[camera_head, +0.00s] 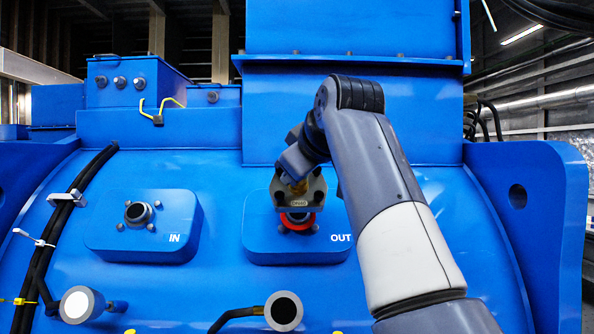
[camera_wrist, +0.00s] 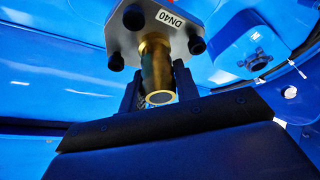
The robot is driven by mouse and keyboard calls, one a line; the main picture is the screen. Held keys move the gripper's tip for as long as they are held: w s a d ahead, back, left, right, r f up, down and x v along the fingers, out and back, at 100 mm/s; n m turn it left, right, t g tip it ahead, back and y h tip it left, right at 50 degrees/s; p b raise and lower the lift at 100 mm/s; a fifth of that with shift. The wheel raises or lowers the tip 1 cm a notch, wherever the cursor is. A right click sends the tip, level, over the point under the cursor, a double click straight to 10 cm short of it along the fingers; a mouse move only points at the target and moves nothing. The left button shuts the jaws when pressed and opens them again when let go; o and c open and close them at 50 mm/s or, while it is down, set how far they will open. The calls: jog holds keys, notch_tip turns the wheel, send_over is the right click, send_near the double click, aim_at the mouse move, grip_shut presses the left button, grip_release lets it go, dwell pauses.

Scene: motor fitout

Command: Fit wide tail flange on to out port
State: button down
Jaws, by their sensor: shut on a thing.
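The flange (camera_head: 299,201) is a grey metal plate with a DN40 label and a brass tail. In the wrist view its plate (camera_wrist: 172,24) carries dark bolt heads or nuts, and the brass tail (camera_wrist: 156,68) points towards the camera. My gripper (camera_head: 297,180) is shut on the tail; its black fingers (camera_wrist: 158,88) stand either side of it in the wrist view. The out port (camera_head: 297,231) is on the blue pad marked OUT, with a red ring and studs showing just below the flange. The flange covers its upper part. I cannot tell whether the flange touches the port.
The in port (camera_head: 137,213) with studs is on the left pad. Below are a white-faced pipe end (camera_head: 77,305) and a dark hose end (camera_head: 284,311). Black cables (camera_head: 68,215) run down the left. A blue box housing (camera_head: 353,100) rises above the out port.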

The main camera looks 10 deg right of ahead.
aim_at(298, 191)
jog(key=shift+s+d+r, duration=0.1)
jog(key=shift+r, duration=0.05)
jog(key=shift+w+f, duration=0.3)
jog(key=shift+f, duration=0.05)
jog(key=shift+w+d+f+b, duration=0.2)
jog(key=shift+w+f, duration=0.6)
jog(key=shift+w, duration=0.1)
jog(key=shift+w+d+f+b, duration=0.2)
jog(key=shift+w+f, duration=0.55)
jog(key=shift+w, duration=0.15)
jog(key=shift+p, duration=0.45)
dwell(0.7)
jog(key=shift+w+d+f, duration=0.15)
jog(key=shift+w+f, duration=0.4)
jog(key=shift+w, duration=0.05)
dwell(0.5)
